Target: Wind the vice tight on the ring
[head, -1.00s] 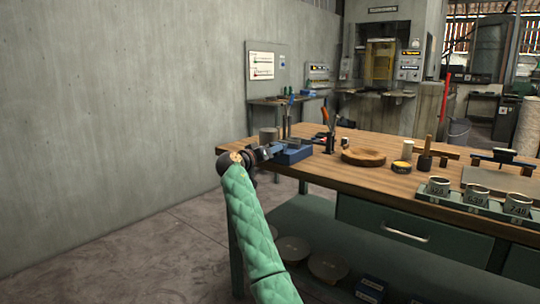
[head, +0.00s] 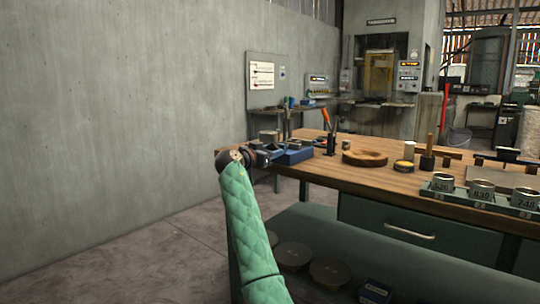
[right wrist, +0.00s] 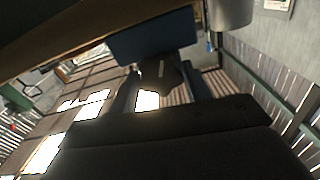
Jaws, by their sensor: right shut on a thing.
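The blue vice (head: 294,156) stands on the near left corner of the workbench. It also shows in the right wrist view as a blue block (right wrist: 150,36). In the right wrist view my right gripper (right wrist: 158,82) is dark and close to the vice. It is shut on what seems to be the vice handle, mostly hidden by the fingers. I cannot make out the ring in the vice jaws. My left gripper is out of view.
A grey cylinder (head: 268,136) stands behind the vice. Open floor lies left of the bench.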

